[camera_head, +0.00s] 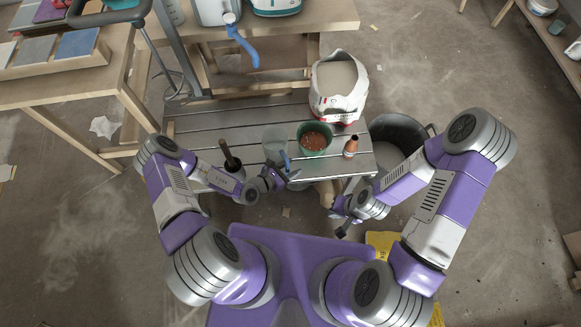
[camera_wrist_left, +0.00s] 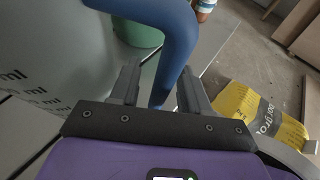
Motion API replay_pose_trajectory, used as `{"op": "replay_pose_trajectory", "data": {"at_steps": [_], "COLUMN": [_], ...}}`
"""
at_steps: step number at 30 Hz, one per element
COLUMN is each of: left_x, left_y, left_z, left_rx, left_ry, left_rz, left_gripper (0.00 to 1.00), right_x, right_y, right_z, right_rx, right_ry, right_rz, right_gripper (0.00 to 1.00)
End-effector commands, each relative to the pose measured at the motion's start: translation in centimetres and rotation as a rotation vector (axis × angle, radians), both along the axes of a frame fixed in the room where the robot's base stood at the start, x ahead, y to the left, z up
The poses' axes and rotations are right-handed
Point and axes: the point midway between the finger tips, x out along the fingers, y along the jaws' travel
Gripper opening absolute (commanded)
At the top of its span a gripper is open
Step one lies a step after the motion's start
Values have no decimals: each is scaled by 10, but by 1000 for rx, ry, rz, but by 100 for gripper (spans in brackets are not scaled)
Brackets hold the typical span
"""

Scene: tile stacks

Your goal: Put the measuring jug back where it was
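The measuring jug (camera_head: 275,142) is clear with a blue handle (camera_head: 286,160) and stands on the grey slatted bench (camera_head: 215,117). In the left wrist view its body (camera_wrist_left: 60,55) with "ml" marks fills the left side, and the blue handle (camera_wrist_left: 176,45) runs down between my fingers. My left gripper (camera_head: 279,176) is at the jug's near side. In the wrist view its fingers (camera_wrist_left: 160,90) are apart on either side of the handle, with a gap visible. My right gripper (camera_head: 341,217) is in front of the bench, away from the jug; its finger opening is too small to tell.
A green pot (camera_head: 314,140) with brown contents and a small bottle (camera_head: 351,146) stand right of the jug. A white bag (camera_head: 338,88) stands behind them. A black bucket (camera_head: 402,132) is at right. A dark handle (camera_head: 226,151) stands up at left.

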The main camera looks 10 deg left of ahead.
Motion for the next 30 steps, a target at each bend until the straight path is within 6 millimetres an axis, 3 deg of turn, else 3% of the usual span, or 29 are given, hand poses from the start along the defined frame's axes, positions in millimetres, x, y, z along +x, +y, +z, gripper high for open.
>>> {"op": "replay_pose_trajectory", "data": {"at_steps": [8,21,30], "left_x": [-3,-64,-84], "left_y": [3,55,71], "left_z": [6,41,49], "left_rx": [0,0,0], "left_ry": [1,3,0], "left_rz": [1,4,2], "left_gripper": [46,46,46], "right_x": [0,0,0], "right_y": [0,0,0], "right_z": [3,29,34], "right_rx": [0,0,0], "right_ry": [0,0,0], "right_rz": [0,0,0], "right_gripper": [0,0,0]}}
